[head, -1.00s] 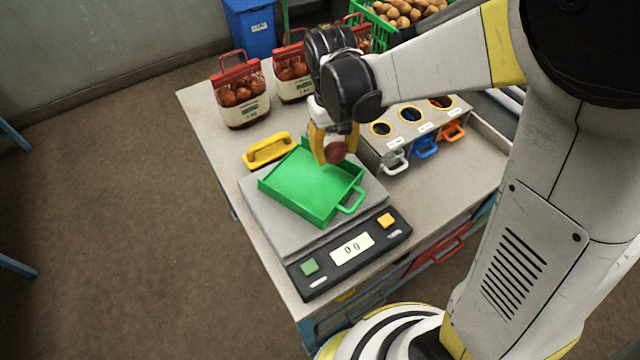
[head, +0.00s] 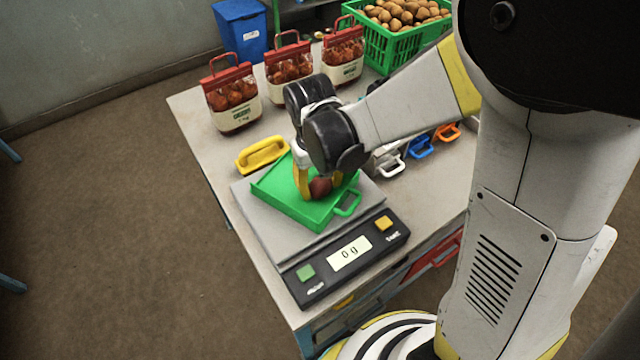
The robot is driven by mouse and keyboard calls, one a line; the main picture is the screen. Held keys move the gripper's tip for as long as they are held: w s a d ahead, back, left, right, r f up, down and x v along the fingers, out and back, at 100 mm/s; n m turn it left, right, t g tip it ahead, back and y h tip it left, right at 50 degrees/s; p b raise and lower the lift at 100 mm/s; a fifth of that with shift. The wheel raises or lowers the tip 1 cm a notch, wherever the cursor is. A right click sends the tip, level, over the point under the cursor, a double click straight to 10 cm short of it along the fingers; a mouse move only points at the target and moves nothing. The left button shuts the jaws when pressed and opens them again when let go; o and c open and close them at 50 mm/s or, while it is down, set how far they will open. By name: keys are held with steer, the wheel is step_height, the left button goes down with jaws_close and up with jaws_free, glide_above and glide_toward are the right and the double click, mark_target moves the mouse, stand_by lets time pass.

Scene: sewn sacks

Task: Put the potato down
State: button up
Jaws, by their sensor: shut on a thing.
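A reddish-brown potato (head: 320,187) is between the yellow fingers of my gripper (head: 317,188), which is shut on it. The gripper points down over the right part of the green tray (head: 278,192), low near its floor. I cannot tell whether the potato touches the tray. The tray sits on the grey platform of the scale (head: 262,222), and the scale's display (head: 349,253) reads 0 g.
Filled sacks with red tops (head: 232,98) stand along the table's back. A green crate of potatoes (head: 376,47) and a blue bin (head: 241,32) are behind. White, blue and orange handles (head: 420,148) are right of the gripper.

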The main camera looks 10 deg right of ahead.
mark_target(317, 182)
steer(key=o, duration=1.2)
step_height(317, 182, up, 12)
steer(key=p, duration=0.4)
steer(key=s+d+r+m+t, duration=0.1)
steer(key=s+d+r+t, duration=0.1)
steer(key=s+d, duration=0.1)
steer(key=s+d+r+m+t, duration=0.1)
steer(key=s+d+r+t, duration=0.1)
steer(key=s+d+r, duration=0.1)
steer(key=s+d+r+m+t, duration=0.1)
steer(key=s+d+r+t, duration=0.1)
steer(key=s+d+t, duration=0.1)
steer(key=shift+d+r+y, duration=0.3)
steer(key=shift+d+y, duration=0.1)
steer(key=shift+d, duration=0.05)
steer(key=shift+f, duration=0.1)
